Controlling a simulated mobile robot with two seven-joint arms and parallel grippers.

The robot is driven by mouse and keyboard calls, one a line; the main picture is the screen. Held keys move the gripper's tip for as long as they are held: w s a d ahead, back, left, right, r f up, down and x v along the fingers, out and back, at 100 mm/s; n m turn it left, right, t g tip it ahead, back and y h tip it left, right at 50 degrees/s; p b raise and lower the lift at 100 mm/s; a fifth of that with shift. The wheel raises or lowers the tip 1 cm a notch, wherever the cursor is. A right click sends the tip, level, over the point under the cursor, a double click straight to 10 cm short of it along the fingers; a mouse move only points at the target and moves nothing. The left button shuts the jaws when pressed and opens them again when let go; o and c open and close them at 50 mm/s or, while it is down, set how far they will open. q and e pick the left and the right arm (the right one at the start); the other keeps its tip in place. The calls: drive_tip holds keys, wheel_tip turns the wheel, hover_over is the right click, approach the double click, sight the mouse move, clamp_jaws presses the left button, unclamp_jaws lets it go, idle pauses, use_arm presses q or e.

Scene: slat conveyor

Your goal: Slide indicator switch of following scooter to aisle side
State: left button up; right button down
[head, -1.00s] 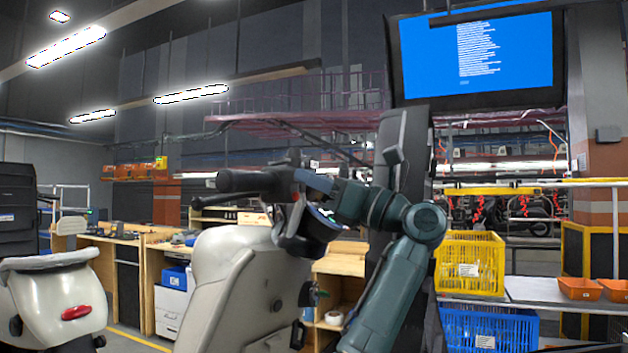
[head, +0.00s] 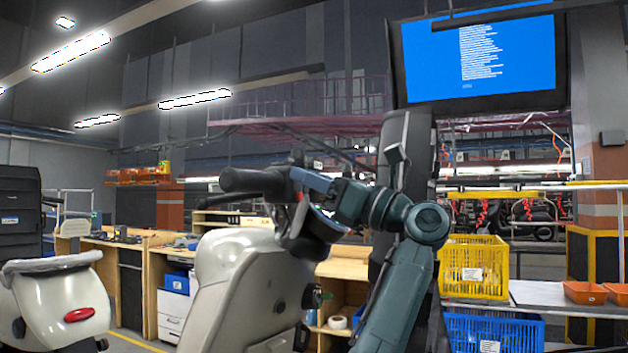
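A cream scooter (head: 235,285) stands in the middle, with its black handlebar grip (head: 250,181) pointing left. The indicator switch itself cannot be made out there. A second scooter (head: 58,303), white with a red tail light and a black box behind it, stands at the left edge. My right gripper is not in view.
A yellow crate (head: 490,285) and a blue crate (head: 470,325) stand at the right beside a shelf (head: 540,293) with orange trays (head: 585,291). Wooden workbenches (head: 145,243) stand behind the scooters. A blue screen (head: 520,55) hangs above right.

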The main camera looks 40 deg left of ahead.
use_arm(q)
drive_tip(key=b+v, duration=0.2)
drive_tip(key=v, duration=1.1)
